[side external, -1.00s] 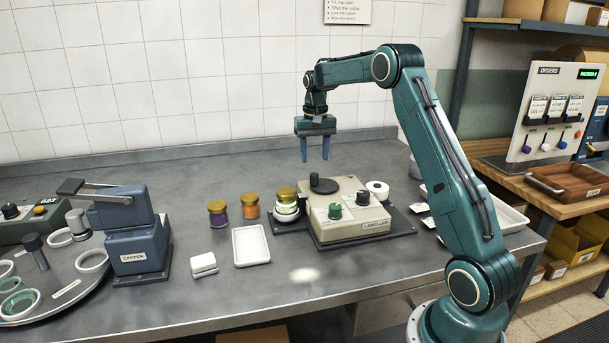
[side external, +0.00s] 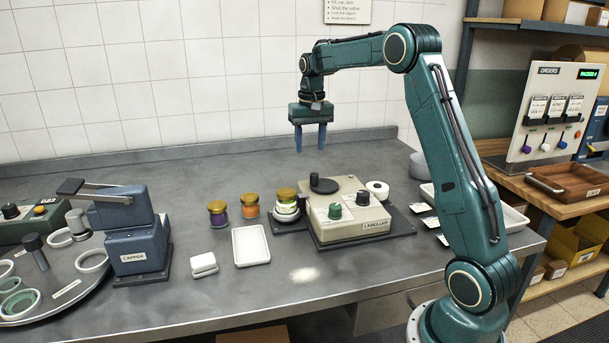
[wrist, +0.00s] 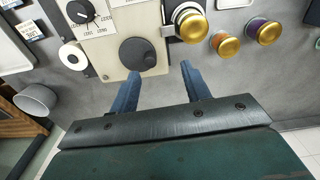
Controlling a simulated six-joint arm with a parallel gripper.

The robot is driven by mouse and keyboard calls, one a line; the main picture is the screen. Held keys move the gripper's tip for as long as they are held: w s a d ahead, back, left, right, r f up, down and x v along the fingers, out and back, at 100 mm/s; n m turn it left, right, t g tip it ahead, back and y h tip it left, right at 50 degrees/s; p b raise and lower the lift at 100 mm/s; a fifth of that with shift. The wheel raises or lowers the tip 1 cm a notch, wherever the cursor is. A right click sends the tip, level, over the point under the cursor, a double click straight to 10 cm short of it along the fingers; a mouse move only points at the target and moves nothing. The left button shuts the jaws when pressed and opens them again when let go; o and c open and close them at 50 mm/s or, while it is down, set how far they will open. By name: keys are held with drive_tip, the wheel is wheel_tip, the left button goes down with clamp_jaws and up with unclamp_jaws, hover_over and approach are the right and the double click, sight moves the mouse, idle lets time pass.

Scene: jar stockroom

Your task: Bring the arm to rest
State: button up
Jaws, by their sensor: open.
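My gripper (side external: 311,138) hangs above the bench, fingers pointing down, apart and with nothing between them. It is open and well clear of the labeller (side external: 347,208) below it. In the wrist view its two blue fingers (wrist: 158,80) show with the labeller's dark knob (wrist: 137,54) and a gold-lidded jar (wrist: 190,24) beyond them. That jar also shows at the labeller's left side in the side view (side external: 286,197).
Two more gold-lidded jars, one purple (side external: 218,213) and one orange (side external: 250,206), stand left of the labeller. A white tray (side external: 251,246), a white block (side external: 204,264) and the capper (side external: 131,236) are further left.

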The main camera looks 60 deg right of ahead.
drive_tip(key=s+a+r+n+t, duration=0.1)
drive_tip(key=s+a+r, duration=0.25)
drive_tip(key=a, duration=0.25)
drive_tip(key=s+a+r+n, duration=0.2)
drive_tip(key=s+a, duration=0.2)
drive_tip(key=a, duration=0.2)
drive_tip(key=s+a+r+n+t, duration=0.1)
drive_tip(key=s+a+r, duration=0.25)
drive_tip(key=a, duration=0.25)
drive_tip(key=s+a+f+n+t, duration=0.1)
drive_tip(key=s+a, duration=0.3)
drive_tip(key=s, duration=0.4)
drive_tip(key=s+a+f+n+t, duration=0.2)
drive_tip(key=s+a+f+n, duration=0.1)
drive_tip(key=s, duration=0.5)
drive_tip(key=shift+s+a+f, duration=0.15)
drive_tip(key=shift+a+f, duration=0.4)
drive_tip(key=shift+a, duration=0.45)
